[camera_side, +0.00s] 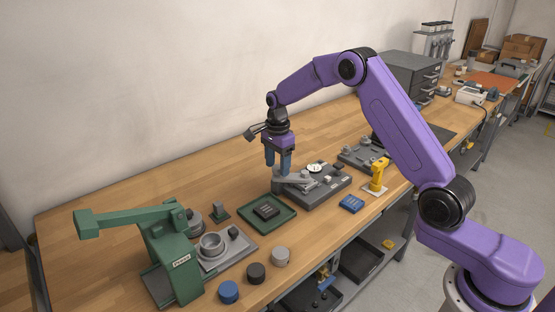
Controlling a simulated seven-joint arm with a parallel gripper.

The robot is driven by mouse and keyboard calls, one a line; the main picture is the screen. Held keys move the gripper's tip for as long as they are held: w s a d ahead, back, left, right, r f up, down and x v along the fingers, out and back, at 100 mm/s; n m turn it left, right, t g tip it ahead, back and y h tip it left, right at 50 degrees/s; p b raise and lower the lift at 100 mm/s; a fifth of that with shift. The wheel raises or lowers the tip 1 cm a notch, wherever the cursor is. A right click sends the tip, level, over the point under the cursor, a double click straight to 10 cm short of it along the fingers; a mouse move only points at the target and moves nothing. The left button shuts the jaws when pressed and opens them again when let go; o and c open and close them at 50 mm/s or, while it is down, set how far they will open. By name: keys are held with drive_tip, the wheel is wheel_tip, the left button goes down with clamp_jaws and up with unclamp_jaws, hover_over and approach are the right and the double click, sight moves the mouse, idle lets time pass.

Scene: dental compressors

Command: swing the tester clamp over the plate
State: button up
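The grey tester (322,190) with a round white dial (315,168) stands mid-bench. A grey arm-like part, which looks like its clamp (294,184), lies across its left end. My gripper (278,176) points down over that end, its two blue fingers a little apart. The fingertips reach down to the clamp or just above it; whether they touch or hold it is too small to tell. A dark plate-like block (266,211) lies in the green tray (283,222) at front left of the tester. Any plate on the tester itself cannot be made out clearly.
A green press (172,262) and a grey fixture with a ring (212,246) stand at left. Several round pucks (256,273) line the front edge. A blue block (351,203) and a yellow piece (377,175) are right of the tester.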

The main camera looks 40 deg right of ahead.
wheel_tip(320, 180, up, 17)
drive_tip(key=shift+r, duration=0.2)
idle(0.4)
idle(0.3)
drive_tip(key=s+a+n, duration=0.6)
drive_tip(key=s+n, duration=0.2)
drive_tip(key=s, duration=0.1)
drive_tip(key=s+a+n, duration=0.6)
drive_tip(key=s+n, duration=0.1)
drive_tip(key=s, duration=0.3)
drive_tip(key=s+d+f+n, duration=0.2)
drive_tip(key=s+n, duration=0.3)
drive_tip(key=s, duration=0.3)
drive_tip(key=s+d+f+n, duration=0.2)
drive_tip(key=s+n, duration=0.3)
drive_tip(key=s, duration=0.3)
drive_tip(key=s+d+f+n, duration=0.2)
drive_tip(key=s+n, duration=0.3)
drive_tip(key=s, duration=0.3)
drive_tip(key=shift+f+n, duration=0.4)
drive_tip(key=shift+f, duration=0.3)
